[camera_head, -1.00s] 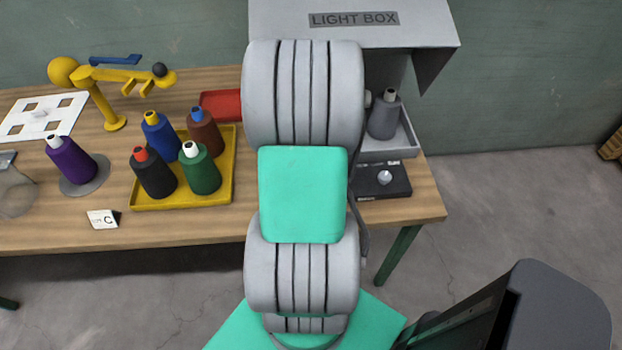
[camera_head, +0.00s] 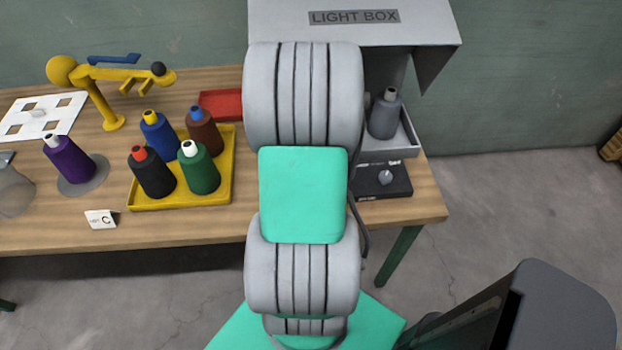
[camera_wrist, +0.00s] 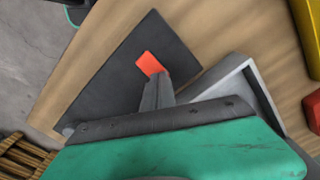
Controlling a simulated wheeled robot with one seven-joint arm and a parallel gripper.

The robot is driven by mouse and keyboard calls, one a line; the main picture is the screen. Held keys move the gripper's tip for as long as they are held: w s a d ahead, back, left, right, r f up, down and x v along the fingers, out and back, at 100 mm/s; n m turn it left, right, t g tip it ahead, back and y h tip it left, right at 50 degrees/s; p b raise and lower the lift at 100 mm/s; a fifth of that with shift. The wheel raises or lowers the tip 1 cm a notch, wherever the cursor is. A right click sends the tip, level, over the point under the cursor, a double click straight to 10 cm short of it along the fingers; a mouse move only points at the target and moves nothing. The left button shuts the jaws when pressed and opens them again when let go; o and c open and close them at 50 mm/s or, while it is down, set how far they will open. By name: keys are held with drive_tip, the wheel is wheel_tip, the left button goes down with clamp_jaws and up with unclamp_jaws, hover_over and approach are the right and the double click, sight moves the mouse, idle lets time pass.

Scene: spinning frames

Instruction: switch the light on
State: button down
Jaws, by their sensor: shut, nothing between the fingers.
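A flat black box (camera_head: 397,184) with a small pale grey knob (camera_head: 386,177) lies on the table's right end, in front of the light box (camera_head: 430,25). In the wrist view the black box (camera_wrist: 112,82) lies under my gripper (camera_wrist: 157,92). The fingers are together with nothing held. An orange-red patch (camera_wrist: 150,64) shows just beyond the fingertips; I cannot tell whether they touch it. The knob cannot be made out in the wrist view. In the head view my arm hides the gripper and much of the light box, and no glow shows inside.
A grey tray (camera_head: 408,140) with a grey cone (camera_head: 383,115) stands behind the black box. A yellow tray (camera_head: 228,187) with several coloured cones is left of my arm, near a red tray (camera_head: 222,103). A yellow stand (camera_head: 100,100) is farther left.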

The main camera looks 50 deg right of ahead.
drive_tip(key=shift+f, duration=0.15)
wheel_tip(320, 180, up, 7)
drive_tip(key=p, duration=0.5)
idle(0.5)
